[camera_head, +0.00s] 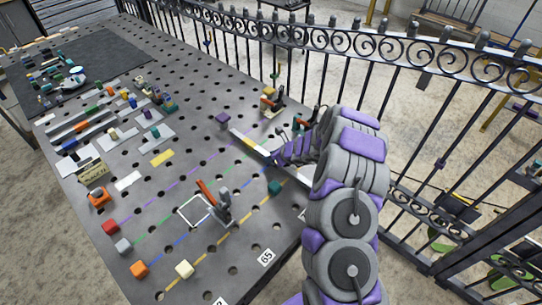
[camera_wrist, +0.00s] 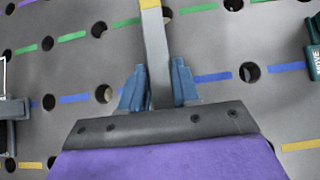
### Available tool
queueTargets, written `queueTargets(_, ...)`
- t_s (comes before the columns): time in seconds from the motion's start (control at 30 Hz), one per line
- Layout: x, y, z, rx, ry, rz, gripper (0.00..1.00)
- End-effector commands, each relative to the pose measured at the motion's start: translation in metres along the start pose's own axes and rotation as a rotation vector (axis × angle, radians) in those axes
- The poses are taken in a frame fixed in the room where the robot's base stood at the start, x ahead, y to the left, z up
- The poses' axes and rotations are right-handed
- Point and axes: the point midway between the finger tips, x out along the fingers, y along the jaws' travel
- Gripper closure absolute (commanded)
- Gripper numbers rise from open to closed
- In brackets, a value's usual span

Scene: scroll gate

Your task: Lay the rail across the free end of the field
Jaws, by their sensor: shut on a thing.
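The rail (camera_head: 262,151) is a slim grey bar with a yellow patch near its far end. It lies across the coloured dashed lines at the field's right side, near a purple block (camera_head: 222,118) and a teal block (camera_head: 274,187). My gripper (camera_head: 280,158) is shut on it, partly hidden by my arm. In the wrist view the rail (camera_wrist: 156,45) runs between the blue fingers of my gripper (camera_wrist: 157,75) and over the green and blue lines. I cannot tell whether it touches the table. Red (camera_head: 109,227), grey (camera_head: 123,246), orange (camera_head: 139,268) and cream (camera_head: 185,268) blocks stand at the lines' left ends.
A clamp with a red handle (camera_head: 217,205) stands on the field beside a white square outline (camera_head: 188,218). More clamps (camera_head: 270,102) stand beyond the rail. A black iron fence (camera_head: 330,45) runs along the far side.

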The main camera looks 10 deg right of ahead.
Motion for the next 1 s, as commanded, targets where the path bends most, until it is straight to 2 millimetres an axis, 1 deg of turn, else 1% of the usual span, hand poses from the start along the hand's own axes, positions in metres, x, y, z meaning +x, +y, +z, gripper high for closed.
queueTargets(0.2, 0.0043, -0.0001, -0.0032, -0.001, -0.002, -0.001, 1.00)
queueTargets(1.0, 0.0080, -0.0001, -0.0066, -0.001, -0.002, -0.001, 1.00)
